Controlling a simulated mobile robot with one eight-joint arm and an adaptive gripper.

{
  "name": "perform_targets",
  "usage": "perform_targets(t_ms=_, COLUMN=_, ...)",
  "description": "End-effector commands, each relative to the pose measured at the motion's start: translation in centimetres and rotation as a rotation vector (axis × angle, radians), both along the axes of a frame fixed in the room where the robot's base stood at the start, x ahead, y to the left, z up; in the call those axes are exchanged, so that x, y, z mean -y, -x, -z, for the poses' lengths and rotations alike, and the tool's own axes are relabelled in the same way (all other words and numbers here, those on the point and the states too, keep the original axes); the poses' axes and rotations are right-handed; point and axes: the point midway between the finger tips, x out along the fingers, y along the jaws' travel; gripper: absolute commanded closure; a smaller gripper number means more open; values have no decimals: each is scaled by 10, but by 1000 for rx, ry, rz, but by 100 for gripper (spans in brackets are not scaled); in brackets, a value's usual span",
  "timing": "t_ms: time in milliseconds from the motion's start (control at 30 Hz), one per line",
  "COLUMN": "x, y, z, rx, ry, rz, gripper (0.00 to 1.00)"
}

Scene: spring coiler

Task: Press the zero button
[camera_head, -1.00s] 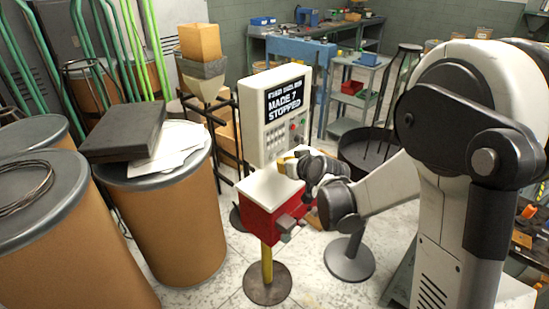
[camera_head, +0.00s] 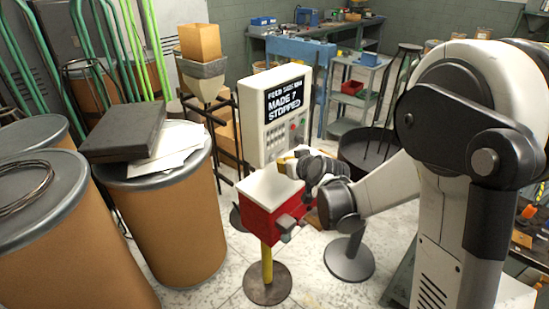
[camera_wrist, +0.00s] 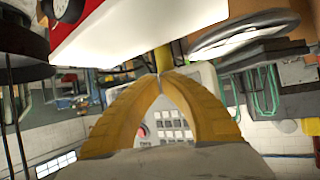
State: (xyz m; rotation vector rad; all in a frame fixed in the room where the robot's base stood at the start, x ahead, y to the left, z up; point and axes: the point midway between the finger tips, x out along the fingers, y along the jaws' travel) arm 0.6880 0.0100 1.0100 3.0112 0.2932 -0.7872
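The control panel (camera_head: 273,85) is a pale upright box with a black screen (camera_head: 285,104) reading "MADE 7 STOPPED" under a smaller line. Small keys sit below the screen; their labels are too small to read, so I cannot tell which is the zero button. In the wrist view a grey keypad (camera_wrist: 173,124) shows between my fingers, beside a red round button (camera_wrist: 143,131). My gripper (camera_wrist: 159,75) has yellow fingers with the tips together, holding nothing. In the head view my gripper (camera_head: 288,158) is just in front of the panel's lower part; contact cannot be told.
A red box with a white top (camera_head: 270,188) stands on a yellow post just below my gripper. A dark round tray (camera_head: 366,152) is to the right. Brown drums (camera_head: 172,220) stand at the left. Bare floor shows around the post's base.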

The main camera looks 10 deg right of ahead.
Motion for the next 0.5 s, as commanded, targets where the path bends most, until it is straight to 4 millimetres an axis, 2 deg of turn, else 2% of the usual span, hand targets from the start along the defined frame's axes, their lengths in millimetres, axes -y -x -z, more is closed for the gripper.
perform_targets(t_ms=500, x=-5, y=-7, z=0, rx=0, ry=1, rz=0, gripper=100)
